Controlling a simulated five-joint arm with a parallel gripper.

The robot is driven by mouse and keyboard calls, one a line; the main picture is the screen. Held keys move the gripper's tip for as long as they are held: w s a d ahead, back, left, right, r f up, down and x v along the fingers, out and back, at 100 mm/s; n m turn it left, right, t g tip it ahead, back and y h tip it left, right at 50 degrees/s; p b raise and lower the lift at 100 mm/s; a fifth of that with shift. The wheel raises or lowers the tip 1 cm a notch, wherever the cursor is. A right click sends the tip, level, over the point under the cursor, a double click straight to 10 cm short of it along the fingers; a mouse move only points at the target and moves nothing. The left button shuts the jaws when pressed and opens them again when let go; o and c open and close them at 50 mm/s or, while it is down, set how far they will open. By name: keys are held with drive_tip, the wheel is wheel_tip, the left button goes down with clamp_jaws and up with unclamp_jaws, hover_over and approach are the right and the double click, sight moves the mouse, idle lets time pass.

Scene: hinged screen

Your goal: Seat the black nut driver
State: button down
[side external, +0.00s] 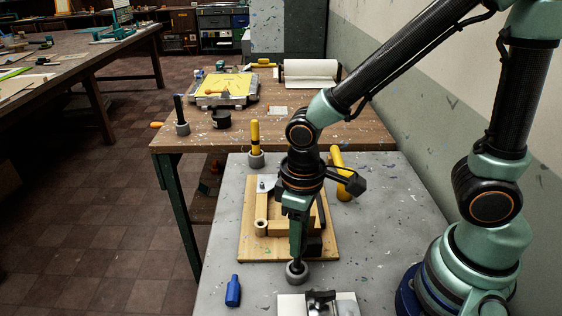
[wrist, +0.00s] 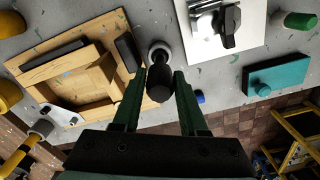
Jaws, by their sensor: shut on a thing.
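My gripper (side external: 298,245) points down at the front of the grey table. In the wrist view my gripper (wrist: 160,76) has its two fingers closed on the sides of the black nut driver (wrist: 160,88). A small dark piece of the driver shows below my fingers in the side view. Its lower end is at a round grey holder (side external: 297,274), which also shows in the wrist view (wrist: 158,48). The driver looks about upright over or in the holder. How deep it sits, and whether it touches the bottom, I cannot tell.
A wooden board with a hinged frame (side external: 247,232) lies close behind the holder. A white plate with a black clamp (side external: 290,305) is in front. A blue handle (side external: 233,291) stands left. A yellow-handled tool (side external: 255,133) stands in another grey holder behind. A yellow cylinder (side external: 343,178) is back right.

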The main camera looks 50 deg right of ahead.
drive_tip(key=shift+f, duration=0.75)
drive_tip(key=shift+c, duration=1.8)
unclamp_jaws()
drive_tip(key=shift+r, duration=0.15)
wheel_tip(320, 180, up, 12)
drive_tip(key=shift+f, duration=0.1)
drive_tip(key=w+d+r+m+t, duration=0.1)
drive_tip(key=d+r+m+t, duration=0.1)
drive_tip(key=d, duration=0.4)
drive_tip(key=w+d+r+m+t, duration=0.1)
drive_tip(key=d+r+m+t, duration=0.1)
drive_tip(key=d, duration=0.4)
drive_tip(key=shift+w+d+r+t, duration=0.2)
drive_tip(key=shift+w+r+t, duration=0.2)
drive_tip(key=shift+t, duration=0.4)
